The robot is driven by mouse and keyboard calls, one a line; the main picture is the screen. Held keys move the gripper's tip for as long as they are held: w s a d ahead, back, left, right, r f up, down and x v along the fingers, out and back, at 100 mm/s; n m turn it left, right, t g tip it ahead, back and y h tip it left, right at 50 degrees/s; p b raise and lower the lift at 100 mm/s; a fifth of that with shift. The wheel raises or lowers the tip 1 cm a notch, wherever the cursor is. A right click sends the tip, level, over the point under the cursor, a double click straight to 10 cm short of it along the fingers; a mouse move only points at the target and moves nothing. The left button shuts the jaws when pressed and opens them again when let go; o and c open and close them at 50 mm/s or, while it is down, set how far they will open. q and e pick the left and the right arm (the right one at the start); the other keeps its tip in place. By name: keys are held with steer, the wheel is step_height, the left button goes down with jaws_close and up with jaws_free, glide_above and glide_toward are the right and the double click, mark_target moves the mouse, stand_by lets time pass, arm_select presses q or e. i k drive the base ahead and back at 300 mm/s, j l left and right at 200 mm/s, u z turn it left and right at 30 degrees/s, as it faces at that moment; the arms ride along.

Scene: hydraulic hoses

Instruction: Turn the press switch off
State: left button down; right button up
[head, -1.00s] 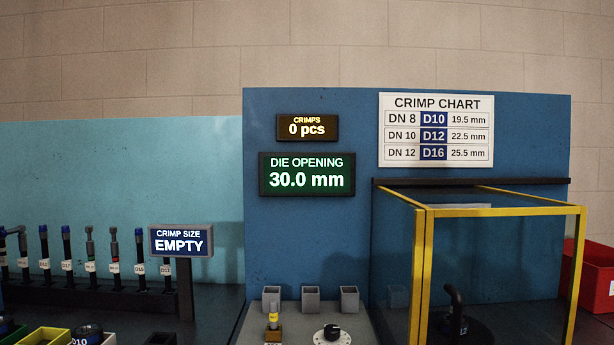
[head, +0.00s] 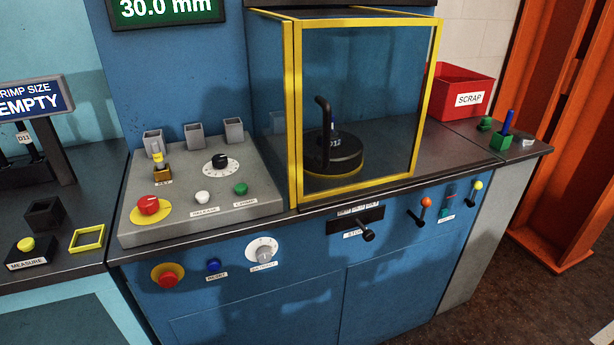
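No switch carries a label that I can clearly read as the press switch. A white round dial with a grey knob (head: 263,251) is on the blue front panel, with a small label under it that I cannot read for sure. A black knob on a white scale (head: 221,163) is on the grey sloped console (head: 240,204). A yellow-topped key switch (head: 160,168) stands to its left. Neither of my grippers shows in the head view.
The console also carries a red button (head: 149,205), a white button (head: 202,198) and a green button (head: 240,188). A yellow-framed guard (head: 292,110) encloses a black die with a handle (head: 334,150). A red scrap bin (head: 465,92) is at the right.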

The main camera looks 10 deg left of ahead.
mark_target(148, 205)
steer(key=u, duration=1.3)
